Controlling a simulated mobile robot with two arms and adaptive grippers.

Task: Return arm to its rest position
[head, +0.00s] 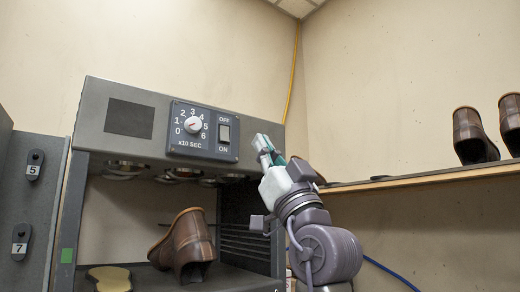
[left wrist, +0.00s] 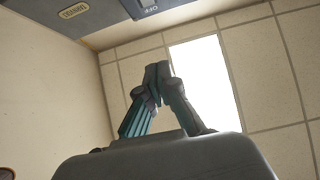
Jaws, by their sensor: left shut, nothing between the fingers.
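My left gripper (head: 264,148) is raised beside the right end of the grey machine's control housing (head: 258,122). It points up and leftward, close to the housing; I cannot tell if it touches. In the left wrist view its fingertips (left wrist: 158,72) meet with nothing between them, against the ceiling (left wrist: 262,70). The machine's panel has a white dial (head: 193,125) and an OFF/ON rocker switch (head: 224,132) left of the gripper. My right gripper is not in view.
A brown shoe (head: 184,247) stands inside the machine's open bay, beside a tan sole-shaped pad (head: 110,278). A wall shelf (head: 430,176) with brown shoes (head: 470,137) is at the right. A panel with numbered tags (head: 35,165) is at the far left. The space above the gripper is clear.

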